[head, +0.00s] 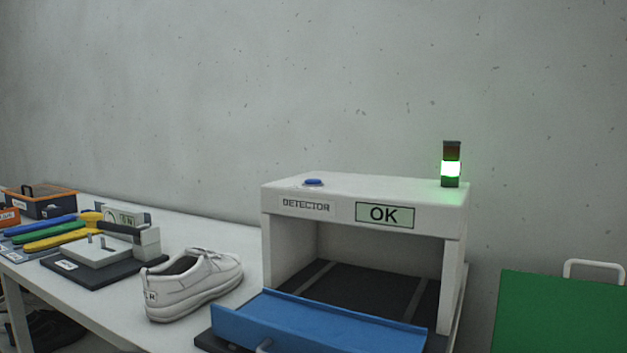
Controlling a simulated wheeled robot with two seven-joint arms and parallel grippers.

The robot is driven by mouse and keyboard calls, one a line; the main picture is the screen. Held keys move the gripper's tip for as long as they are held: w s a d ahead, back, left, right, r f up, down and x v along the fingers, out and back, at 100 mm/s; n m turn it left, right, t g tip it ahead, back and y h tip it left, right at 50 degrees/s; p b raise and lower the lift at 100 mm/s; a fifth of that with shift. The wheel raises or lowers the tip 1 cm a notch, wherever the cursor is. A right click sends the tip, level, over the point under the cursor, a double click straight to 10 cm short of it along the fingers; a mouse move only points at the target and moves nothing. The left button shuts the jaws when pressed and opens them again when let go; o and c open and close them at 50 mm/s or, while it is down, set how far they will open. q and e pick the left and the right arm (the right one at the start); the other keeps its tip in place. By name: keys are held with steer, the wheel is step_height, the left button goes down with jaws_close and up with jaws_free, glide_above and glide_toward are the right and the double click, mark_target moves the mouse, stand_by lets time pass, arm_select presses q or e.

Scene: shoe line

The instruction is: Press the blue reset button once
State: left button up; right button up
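The blue reset button (313,182) is a low blue disc on the top left of the white detector (292,225). Nothing touches it. The detector's display (384,215) reads OK, and a signal light (451,168) on its top right glows green. The detector's opening faces me, with a dark floor inside and nothing on the part of it that shows. Neither of my grippers shows in the head view.
A blue tray-like panel (318,326) with a handle is in front of the detector's opening. A white shoe (194,285) stands left of it on the white table (208,223). Tools and an orange-black box (45,203) are further left. A green panel (560,313) stands at right.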

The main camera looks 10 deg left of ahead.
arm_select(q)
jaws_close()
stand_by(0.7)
